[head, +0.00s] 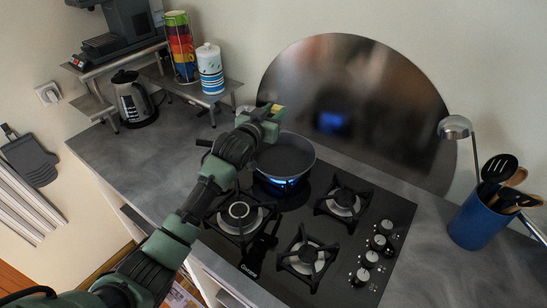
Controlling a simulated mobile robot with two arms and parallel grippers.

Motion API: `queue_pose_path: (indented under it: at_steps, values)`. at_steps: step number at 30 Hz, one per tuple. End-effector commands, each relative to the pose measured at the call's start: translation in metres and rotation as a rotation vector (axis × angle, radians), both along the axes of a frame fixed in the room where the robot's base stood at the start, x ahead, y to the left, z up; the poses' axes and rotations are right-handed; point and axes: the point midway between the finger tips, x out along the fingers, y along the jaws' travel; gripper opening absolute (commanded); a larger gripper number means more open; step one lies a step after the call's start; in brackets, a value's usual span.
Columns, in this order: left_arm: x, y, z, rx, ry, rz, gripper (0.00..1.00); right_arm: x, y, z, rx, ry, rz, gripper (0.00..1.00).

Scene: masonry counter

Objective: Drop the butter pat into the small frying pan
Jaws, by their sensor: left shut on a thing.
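The small frying pan (290,158) sits on the back left burner of the hob, with a blue glow under it. Its inside is dark, and my left arm partly covers its left side. My left gripper (272,116) appears above the pan's far left rim in the picture. It is shut on a small pale yellow thing, taken as the butter pat (276,110), which is mostly hidden by the jaws. My right gripper is not in view.
The black gas hob (270,262) has other free burners and knobs at its right. A round metal splash plate (365,100) stands behind. A blue utensil pot (478,222) is at the right. A kettle (134,100) and shelf (215,97) with canisters stand at the left.

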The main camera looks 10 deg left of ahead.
Motion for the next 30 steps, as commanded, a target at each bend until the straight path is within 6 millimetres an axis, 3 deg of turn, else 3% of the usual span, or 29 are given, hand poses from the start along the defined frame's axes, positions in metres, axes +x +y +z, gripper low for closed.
queue_pose_path:
  at_steps: [10, 22, 23, 24, 25, 30]
  values:
    - [0.000, 0.000, -0.046, 0.000, 0.000, 0.000, 0.00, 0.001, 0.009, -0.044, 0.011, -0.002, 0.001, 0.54]
    - [-0.001, 0.000, -0.050, 0.000, -0.001, 0.000, 0.00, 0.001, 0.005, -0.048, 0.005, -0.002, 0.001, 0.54]
    - [-0.001, 0.000, -0.050, 0.000, -0.001, 0.000, 0.40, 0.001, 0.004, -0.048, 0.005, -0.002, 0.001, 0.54]
    - [-0.001, 0.000, -0.050, 0.000, -0.001, 0.000, 0.51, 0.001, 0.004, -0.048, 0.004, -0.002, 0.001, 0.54]
    - [-0.001, 0.000, -0.050, 0.000, -0.001, 0.000, 0.57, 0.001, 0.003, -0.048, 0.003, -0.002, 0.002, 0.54]
    - [-0.001, 0.000, -0.050, 0.000, -0.001, 0.000, 0.57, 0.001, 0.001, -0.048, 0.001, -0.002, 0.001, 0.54]
